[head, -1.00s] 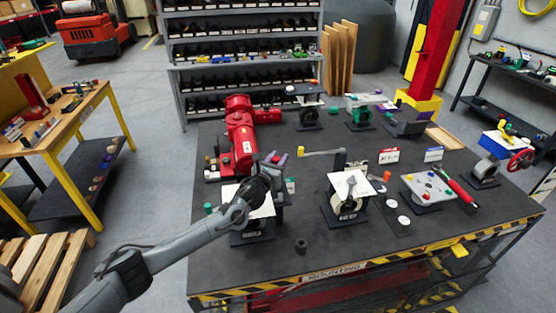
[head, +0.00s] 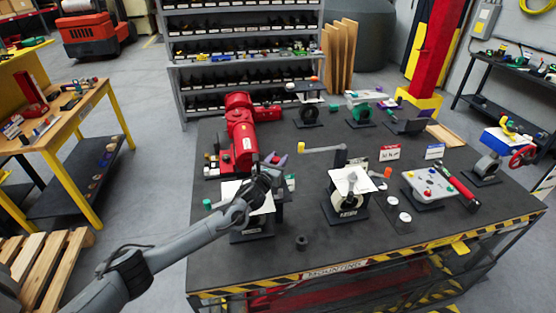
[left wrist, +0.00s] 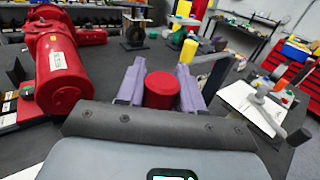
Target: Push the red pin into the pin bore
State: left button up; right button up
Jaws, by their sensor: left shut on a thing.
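A red pin (left wrist: 163,91) shows in the left wrist view as a red cylinder with a round top. My left gripper (left wrist: 159,82) has its two purple fingers on either side of the pin and is shut on it. In the head view my left gripper (head: 277,160) is at the back right of a white-topped fixture (head: 262,201) on the dark table. I cannot make out the pin bore; the gripper and arm cover part of that fixture. My right gripper is in neither view.
A red actuator (head: 240,135) lies close behind and left of the gripper. A post with a yellow-handled lever (head: 322,149) and another white-plated fixture (head: 346,205) stand to the right. A small dark cylinder (head: 302,243) stands on fairly clear table at the front.

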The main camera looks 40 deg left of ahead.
pick_arm(q)
jog(key=shift+f+b, duration=1.05)
jog(key=shift+f, duration=0.5)
jog(key=o, duration=1.2)
jog(key=shift+s, duration=0.15)
jog(key=v, duration=1)
jog(key=shift+s+d, duration=0.2)
jog(key=shift+s, duration=0.05)
jog(key=shift+r, duration=0.1)
